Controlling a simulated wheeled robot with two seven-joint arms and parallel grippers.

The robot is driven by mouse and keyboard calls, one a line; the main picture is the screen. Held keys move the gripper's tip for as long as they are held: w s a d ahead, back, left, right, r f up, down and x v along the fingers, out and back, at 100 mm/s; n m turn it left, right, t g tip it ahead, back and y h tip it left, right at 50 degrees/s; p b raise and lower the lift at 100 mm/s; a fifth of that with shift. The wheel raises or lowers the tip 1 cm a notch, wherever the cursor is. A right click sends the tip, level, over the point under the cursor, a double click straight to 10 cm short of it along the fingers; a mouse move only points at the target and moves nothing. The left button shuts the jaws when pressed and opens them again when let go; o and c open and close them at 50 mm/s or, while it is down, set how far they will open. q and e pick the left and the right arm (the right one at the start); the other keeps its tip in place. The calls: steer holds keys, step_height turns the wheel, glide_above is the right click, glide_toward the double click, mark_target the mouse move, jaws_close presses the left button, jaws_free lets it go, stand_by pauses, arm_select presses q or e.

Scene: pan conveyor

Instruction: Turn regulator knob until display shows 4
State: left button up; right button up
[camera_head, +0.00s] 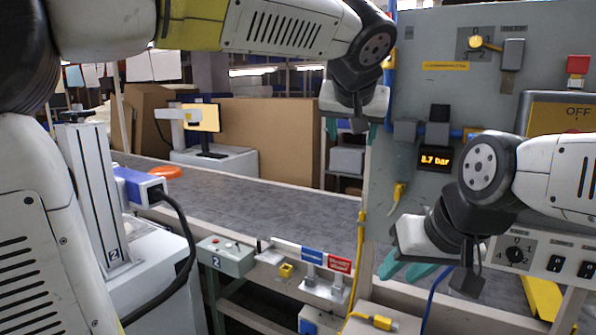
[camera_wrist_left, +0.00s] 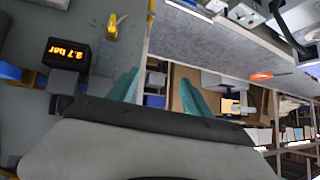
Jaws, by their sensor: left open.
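The display (camera_head: 435,159) on the grey panel glows orange and reads about 2.7 or 3.7 bar; the first digit is hard to tell. It also shows in the left wrist view (camera_wrist_left: 67,52). The regulator knob appears to be the black cap (camera_head: 439,112) just above the display, on grey fittings. My left gripper (camera_head: 352,130) is open and empty, its teal fingers pointing down, left of the knob and apart from it. My right gripper (camera_head: 415,272) looks open and empty, low in front of the panel, below the display.
A grey conveyor (camera_head: 270,200) runs behind, with an orange pan-like disc (camera_head: 165,172) at its far left. A rotary switch (camera_head: 515,254) is beside my right wrist. A red button (camera_head: 577,65) is at upper right.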

arm_select(q)
steer(key=s+a+f+g, duration=0.1)
steer(key=s+a+f, duration=0.1)
steer(key=a, duration=0.3)
steer(key=s+a+f+g, duration=0.1)
steer(key=s+a+f, duration=0.1)
steer(key=a+f, duration=0.3)
steer(key=shift+s+a+n, duration=0.15)
steer(key=shift+a+n, duration=0.15)
steer(key=shift+a, duration=0.4)
